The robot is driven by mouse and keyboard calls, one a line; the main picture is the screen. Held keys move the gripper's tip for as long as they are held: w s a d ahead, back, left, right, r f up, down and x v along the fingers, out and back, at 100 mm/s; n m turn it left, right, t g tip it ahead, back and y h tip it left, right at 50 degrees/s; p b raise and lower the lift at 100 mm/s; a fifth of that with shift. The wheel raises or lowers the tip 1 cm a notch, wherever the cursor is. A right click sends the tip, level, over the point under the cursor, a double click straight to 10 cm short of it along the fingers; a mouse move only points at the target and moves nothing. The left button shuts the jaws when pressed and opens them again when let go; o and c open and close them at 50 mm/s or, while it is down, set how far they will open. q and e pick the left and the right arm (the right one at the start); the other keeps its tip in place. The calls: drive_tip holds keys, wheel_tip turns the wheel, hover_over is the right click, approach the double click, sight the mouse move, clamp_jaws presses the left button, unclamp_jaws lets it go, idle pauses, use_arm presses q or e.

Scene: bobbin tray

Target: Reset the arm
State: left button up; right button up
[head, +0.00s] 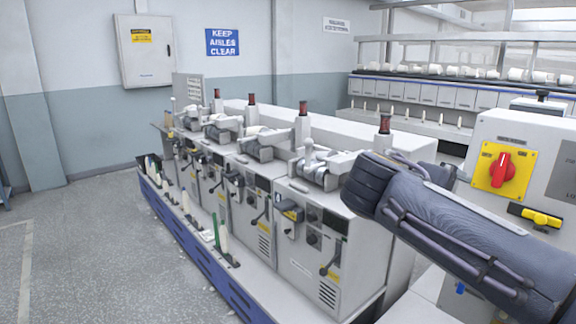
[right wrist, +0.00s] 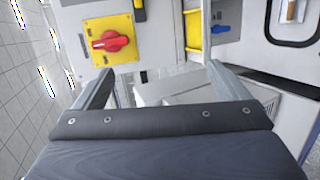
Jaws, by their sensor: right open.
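My right gripper (right wrist: 160,73) shows in the right wrist view with its two grey fingers spread wide apart. Nothing is between the fingers. Beyond them are a grey-white cabinet with a red rotary switch (right wrist: 110,42) on a yellow plate and other machine parts. In the head view my dark, padded right arm (head: 450,235) reaches in from the lower right, in front of the machine row. Its gripper cannot be made out there. My left arm and left gripper are in neither view.
A row of winding machines (head: 310,235) on a blue base runs diagonally across the head view. A control cabinet (head: 500,135) stands close behind my right arm. A yellow bin (right wrist: 193,35) is beyond the right fingers. The grey floor (head: 95,235) at left is clear.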

drive_tip(key=s+d+f+m+g+y, duration=0.1)
drive_tip(key=s+d+f+g+y, duration=0.15)
drive_tip(key=s+f+y, duration=0.9)
drive_tip(key=s+a+f+m+t+y+p, duration=0.1)
drive_tip(key=s+a+f+m+t+y, duration=0.1)
drive_tip(key=s+a+f+m+y, duration=0.2)
drive_tip(key=s+a+f+m, duration=0.3)
drive_tip(key=s+a+f, duration=0.2)
drive_tip(key=s+f, duration=0.3)
drive_tip(key=shift+s+a+f, duration=0.15)
drive_tip(key=shift+s+f, duration=0.1)
drive_tip(key=shift+f, duration=0.3)
